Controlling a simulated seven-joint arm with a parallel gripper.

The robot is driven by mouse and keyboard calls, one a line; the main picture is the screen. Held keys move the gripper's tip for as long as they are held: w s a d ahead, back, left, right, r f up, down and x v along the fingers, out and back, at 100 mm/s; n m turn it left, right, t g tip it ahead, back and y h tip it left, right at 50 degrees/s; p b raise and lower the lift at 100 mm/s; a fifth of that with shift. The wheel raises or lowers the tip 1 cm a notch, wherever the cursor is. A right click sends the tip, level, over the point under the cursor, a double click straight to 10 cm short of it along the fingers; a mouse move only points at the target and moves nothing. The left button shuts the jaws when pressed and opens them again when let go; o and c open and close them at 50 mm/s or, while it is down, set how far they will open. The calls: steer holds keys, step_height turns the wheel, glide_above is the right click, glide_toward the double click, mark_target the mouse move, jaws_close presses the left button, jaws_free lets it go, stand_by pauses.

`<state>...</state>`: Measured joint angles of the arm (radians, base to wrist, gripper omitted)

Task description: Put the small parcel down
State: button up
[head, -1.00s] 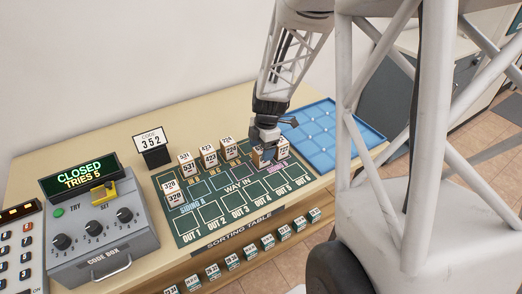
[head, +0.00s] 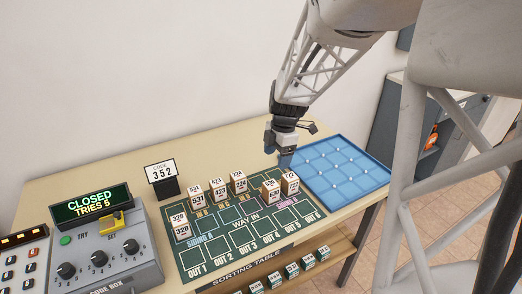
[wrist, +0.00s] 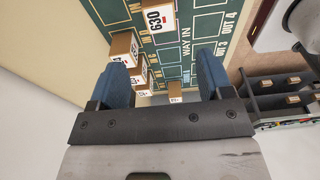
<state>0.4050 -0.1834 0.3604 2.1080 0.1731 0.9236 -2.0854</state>
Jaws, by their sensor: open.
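The small parcel numbered 630 (head: 270,192) stands upright on the green sorting mat (head: 245,246), toward its right end, just left of another parcel (head: 290,183). Its label also shows at the top of the wrist view (wrist: 157,22). I cannot tell exactly which marked square it stands on. My gripper (head: 284,158) is above and behind these two parcels, apart from them. In the wrist view its blue fingers (wrist: 163,82) are spread, with nothing held between them.
Several parcels (head: 219,190) stand along the mat's back edge and left side. A blue gridded tray (head: 345,170) lies to the right. A shelf of small boxes is below the table front.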

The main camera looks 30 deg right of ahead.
steer(key=shift+a, duration=0.1)
stand_by(0.5)
steer(key=s+a+r+m+t+h, duration=0.1)
steer(key=s+a+r+m, duration=0.4)
steer(key=s+a+m, duration=0.4)
steer(key=s+a+r+m+t+h, duration=0.1)
steer(key=s+a+r+m, duration=0.4)
steer(key=s+a+m, duration=0.4)
steer(key=s, duration=0.3)
steer(key=shift+a+r+t, duration=0.2)
steer(key=shift+r+t, duration=0.1)
